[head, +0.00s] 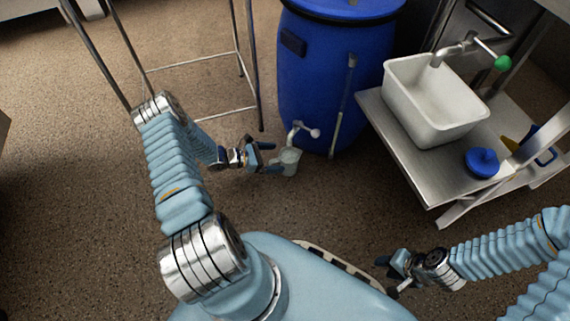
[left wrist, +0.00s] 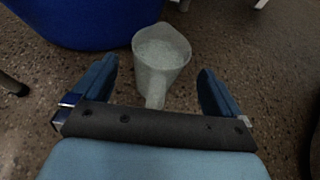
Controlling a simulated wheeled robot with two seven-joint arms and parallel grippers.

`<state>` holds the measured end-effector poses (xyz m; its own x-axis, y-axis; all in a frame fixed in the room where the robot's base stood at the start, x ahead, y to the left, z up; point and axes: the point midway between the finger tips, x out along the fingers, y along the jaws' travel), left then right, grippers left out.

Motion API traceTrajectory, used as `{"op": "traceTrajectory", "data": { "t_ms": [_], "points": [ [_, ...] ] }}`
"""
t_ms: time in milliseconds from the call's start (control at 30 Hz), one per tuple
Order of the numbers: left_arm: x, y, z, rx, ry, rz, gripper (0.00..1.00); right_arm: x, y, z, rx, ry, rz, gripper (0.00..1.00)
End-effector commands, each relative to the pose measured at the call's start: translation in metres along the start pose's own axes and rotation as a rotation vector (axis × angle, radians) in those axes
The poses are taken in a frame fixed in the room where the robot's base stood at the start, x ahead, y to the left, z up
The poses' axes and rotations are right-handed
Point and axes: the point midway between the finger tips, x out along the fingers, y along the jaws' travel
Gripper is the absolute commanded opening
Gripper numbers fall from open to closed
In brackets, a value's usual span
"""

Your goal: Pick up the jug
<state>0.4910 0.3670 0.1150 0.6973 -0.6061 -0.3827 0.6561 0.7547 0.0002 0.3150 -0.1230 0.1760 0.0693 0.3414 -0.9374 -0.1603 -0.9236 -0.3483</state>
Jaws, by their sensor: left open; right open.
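The jug (head: 288,158) is a pale, translucent vessel near the foot of the blue barrel, just under the barrel's tap. In the left wrist view the jug (left wrist: 160,50) is upright, and its handle (left wrist: 156,92) points towards my gripper. My left gripper (head: 272,157) is open, with its fingers (left wrist: 157,85) on either side of the handle and no visible contact. My right gripper (head: 388,274) is open and empty, low at the right, far from the jug. What supports the jug is not clear.
The blue barrel (head: 335,75) with a tap (head: 302,131) stands behind the jug. A metal table (head: 400,138) with a white basin (head: 430,112) and a blue lidded item (head: 482,162) is at the right. A metal frame (head: 190,62) stands at the left. The floor between is clear.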

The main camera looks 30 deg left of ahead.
Motion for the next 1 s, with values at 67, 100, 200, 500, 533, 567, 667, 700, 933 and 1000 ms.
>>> {"op": "traceTrajectory", "data": {
  "t_ms": [67,100,200,500,533,567,667,700,933,1000],
  "points": [
    [0.007,0.0,0.0,0.001,-0.001,-0.002,1.0,0.002,0.001,0.0,0.0,0.0,0.0,0.43],
    [0.012,0.0,0.001,0.001,-0.001,-0.002,1.0,0.003,0.001,0.0,0.0,0.001,0.0,0.43],
    [0.029,-0.001,0.002,0.001,-0.001,-0.004,1.0,0.006,0.002,0.0,0.0,0.002,0.0,0.43],
    [0.051,0.0,0.003,0.001,0.0,-0.001,1.0,0.008,0.003,-0.001,0.0,0.003,0.0,0.43],
    [0.051,0.0,0.003,0.001,0.0,-0.001,1.0,0.008,0.003,-0.001,0.0,0.003,0.0,0.43],
    [0.051,0.0,0.003,0.001,0.0,-0.001,1.0,0.008,0.003,-0.001,0.0,0.003,0.0,0.43],
    [0.051,0.0,0.003,0.001,0.0,-0.001,0.86,0.008,0.003,-0.001,0.0,0.003,0.0,0.43],
    [0.051,0.0,0.003,0.001,0.0,-0.001,0.8,0.008,0.003,-0.001,0.0,0.003,0.0,0.43],
    [0.05,0.0,0.003,0.001,0.0,-0.001,0.45,0.008,0.003,-0.001,0.0,0.003,0.0,0.43],
    [0.05,0.0,0.004,0.002,-0.002,-0.001,0.34,0.008,0.003,-0.001,0.0,0.003,0.0,0.43]
  ]
}}
